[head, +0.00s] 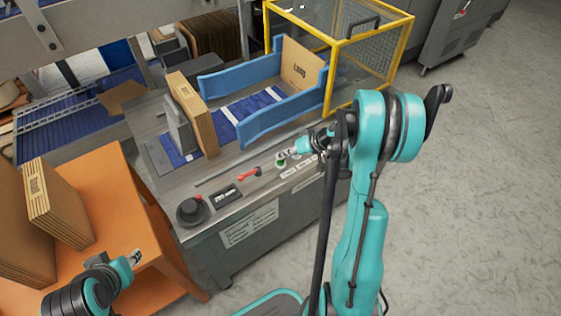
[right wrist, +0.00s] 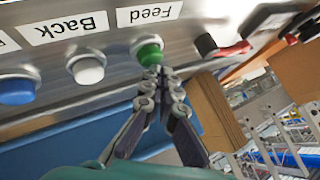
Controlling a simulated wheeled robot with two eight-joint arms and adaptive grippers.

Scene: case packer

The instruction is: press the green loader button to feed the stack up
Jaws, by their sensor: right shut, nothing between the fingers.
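The green loader button (right wrist: 149,54) sits on the panel under a "Feed" label in the right wrist view. In the head view it shows as a green spot (head: 281,163) at the fingertips. My right gripper (head: 284,156) is shut and empty; its tips (right wrist: 157,72) overlap the button's lower edge, and I cannot tell if they touch it. A stack of flat brown cartons (head: 192,111) stands upright on the loader against a grey plate (head: 178,124). My left gripper (head: 136,257) is at the lower left by the orange table, its jaw state unclear.
A red handle (head: 250,173) and black knob (head: 192,211) lie along the panel. A yellow-framed cage (head: 336,70) stands behind. Open floor lies right.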

